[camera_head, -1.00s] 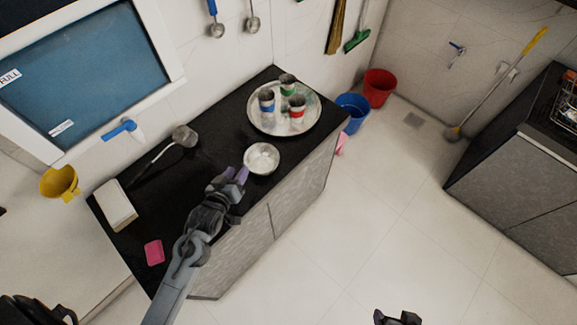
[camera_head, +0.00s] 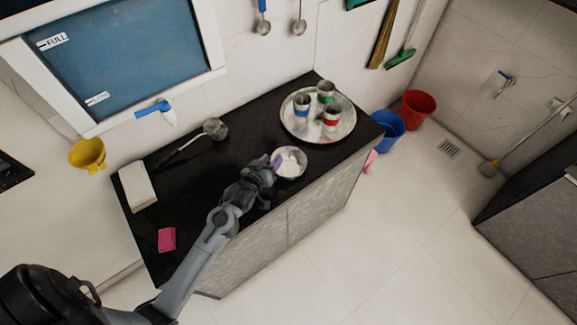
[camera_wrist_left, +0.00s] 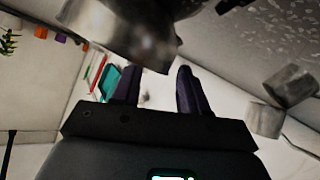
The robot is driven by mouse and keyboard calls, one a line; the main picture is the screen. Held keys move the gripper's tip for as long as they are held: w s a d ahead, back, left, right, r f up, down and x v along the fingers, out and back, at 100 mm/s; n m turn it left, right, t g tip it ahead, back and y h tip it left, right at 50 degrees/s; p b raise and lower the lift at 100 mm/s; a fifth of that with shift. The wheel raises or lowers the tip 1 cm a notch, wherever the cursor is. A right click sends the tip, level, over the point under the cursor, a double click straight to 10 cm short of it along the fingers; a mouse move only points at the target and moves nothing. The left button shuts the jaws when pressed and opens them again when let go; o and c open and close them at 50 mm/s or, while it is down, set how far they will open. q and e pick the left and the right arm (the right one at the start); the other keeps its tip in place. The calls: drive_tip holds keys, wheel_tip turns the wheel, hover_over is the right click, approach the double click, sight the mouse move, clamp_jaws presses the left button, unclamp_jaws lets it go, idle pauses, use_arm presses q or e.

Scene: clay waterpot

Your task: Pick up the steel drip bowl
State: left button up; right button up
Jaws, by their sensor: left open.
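The steel drip bowl (camera_head: 291,163), small and round with a pale inside, sits on the black counter near its front edge. My left gripper (camera_head: 271,161) is at the bowl's left rim, with its purple fingers apart. In the left wrist view, the bowl (camera_wrist_left: 125,28) looms large at the top. Its rim comes near the space between the open fingers of the left gripper (camera_wrist_left: 157,78). I cannot tell whether the fingers touch the rim. My right gripper is not in view.
A round steel tray (camera_head: 341,128) with three banded cups stands behind and right of the bowl. A ladle (camera_head: 214,128), a white block (camera_head: 137,186) and a pink sponge (camera_head: 167,239) lie to the left. A blue bucket (camera_head: 386,132) and red bucket (camera_head: 418,108) stand on the floor.

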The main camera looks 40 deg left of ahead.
sight(277, 153)
use_arm(q)
drive_tip(key=shift+x, duration=1.55)
drive_tip(key=shift+s+a, duration=0.1)
clamp_jaws()
